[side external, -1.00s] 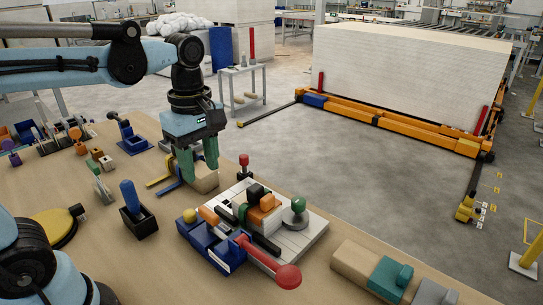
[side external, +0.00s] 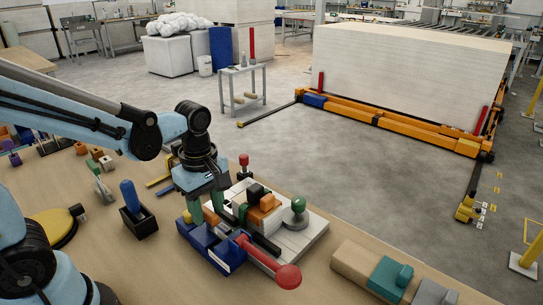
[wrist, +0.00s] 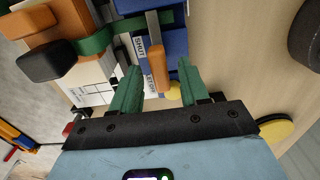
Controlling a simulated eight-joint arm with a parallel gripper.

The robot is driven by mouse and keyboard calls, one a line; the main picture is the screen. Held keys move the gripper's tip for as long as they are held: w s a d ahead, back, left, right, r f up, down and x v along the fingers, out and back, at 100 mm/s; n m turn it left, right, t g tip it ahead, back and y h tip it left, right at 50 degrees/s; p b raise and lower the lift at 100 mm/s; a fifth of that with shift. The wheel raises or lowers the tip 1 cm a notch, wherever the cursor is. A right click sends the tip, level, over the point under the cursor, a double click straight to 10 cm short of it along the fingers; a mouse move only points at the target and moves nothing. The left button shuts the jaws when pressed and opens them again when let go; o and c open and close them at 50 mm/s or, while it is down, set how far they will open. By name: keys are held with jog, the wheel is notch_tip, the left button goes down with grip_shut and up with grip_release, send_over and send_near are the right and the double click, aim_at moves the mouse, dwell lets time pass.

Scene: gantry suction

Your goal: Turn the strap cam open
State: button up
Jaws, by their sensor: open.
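The strap cam is an orange lever (wrist: 158,62) on a blue block (wrist: 175,45), beside a white label reading "SHUT" and a second, partly hidden label. A green strap (wrist: 96,42) runs from the block over to an orange and black piece. My gripper (wrist: 156,80) is open, its two green fingers on either side of the lever's free end, with visible gaps. In the side view my gripper (side external: 210,206) hangs low over the blue block (side external: 205,245), and its fingers partly hide the lever. Whether the fingers touch anything is unclear.
A red-knobbed lever (side external: 287,276) sticks out in front of the blue block. A white plate (side external: 312,228) carries a green-topped knob (side external: 298,205). A blue-handled tool in a black holder (side external: 139,222) stands left. Bare tabletop lies between.

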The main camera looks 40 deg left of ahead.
grip_shut()
dwell(0.3)
jog(key=shift+m, duration=0.4)
jog(key=m, duration=0.3)
jog(key=shift+m, duration=0.3)
jog(key=m, duration=0.4)
jog(key=shift+m, duration=0.3)
jog(key=m, duration=0.4)
jog(key=shift+m, duration=2.5)
